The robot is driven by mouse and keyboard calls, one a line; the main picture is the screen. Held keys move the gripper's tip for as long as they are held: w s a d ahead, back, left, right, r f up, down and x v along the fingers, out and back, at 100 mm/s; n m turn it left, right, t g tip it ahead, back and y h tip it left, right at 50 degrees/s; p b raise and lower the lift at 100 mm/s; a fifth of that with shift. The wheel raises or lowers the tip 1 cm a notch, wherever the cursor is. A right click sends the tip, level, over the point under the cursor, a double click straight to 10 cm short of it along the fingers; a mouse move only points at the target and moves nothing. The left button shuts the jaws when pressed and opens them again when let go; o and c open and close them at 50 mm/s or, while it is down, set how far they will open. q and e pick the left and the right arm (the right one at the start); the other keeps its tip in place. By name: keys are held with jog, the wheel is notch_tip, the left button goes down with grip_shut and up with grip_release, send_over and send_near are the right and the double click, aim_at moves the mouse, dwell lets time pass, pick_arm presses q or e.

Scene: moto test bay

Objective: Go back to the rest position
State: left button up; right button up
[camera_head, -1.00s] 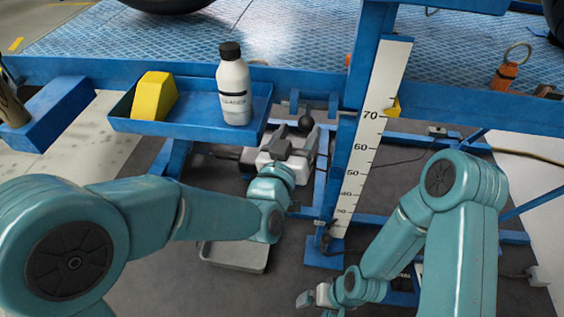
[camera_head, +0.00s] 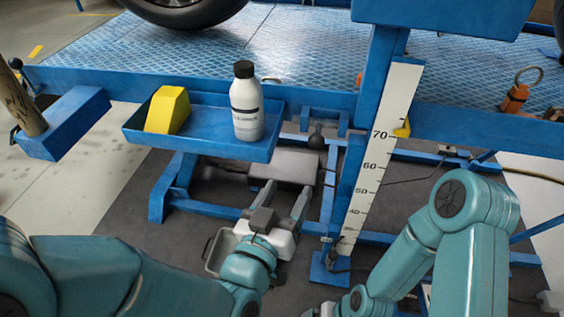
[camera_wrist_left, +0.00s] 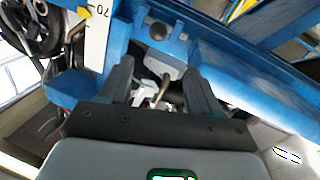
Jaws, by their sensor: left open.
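My left gripper (camera_head: 284,200) is in the lower middle of the head view, in front of and below the blue tray. Its two grey fingers are spread apart with nothing between them. They also show apart in the left wrist view (camera_wrist_left: 158,72), pointing toward the blue frame. My right arm (camera_head: 440,240) reaches down at the right of the head view. Its gripper is almost wholly cut off at the bottom edge, so its jaws cannot be judged.
A blue tray (camera_head: 200,143) on the lift holds a yellow block (camera_head: 167,110) and a white bottle with a black cap (camera_head: 247,105). A height scale (camera_head: 378,155) stands right of my left gripper. A grey bin (camera_head: 212,250) is on the floor beside it.

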pick_arm(q)
jog(key=w+a+f+n+g+y, duration=0.2)
jog(key=a+f+y, duration=0.1)
jog(key=a+f, duration=0.65)
jog(key=w+a+f+n+g+y, duration=0.25)
jog(key=a+f, duration=0.45)
jog(key=f, duration=0.5)
jog(key=s+a+f+n+g, duration=0.1)
jog(key=s+a+f+g, duration=0.2)
jog(key=s+f+g, duration=0.55)
jog(key=s+d+f+g+h, duration=0.1)
jog(key=s+d+f+g, duration=0.15)
jog(key=s+f, duration=0.6)
notch_tip(320, 180, up, 32)
jog(key=s+d+p, duration=0.1)
jog(key=s+p, duration=0.1)
jog(key=p, duration=2.8)
jog(key=shift+d+p, duration=0.2)
jog(key=shift+p, duration=0.15)
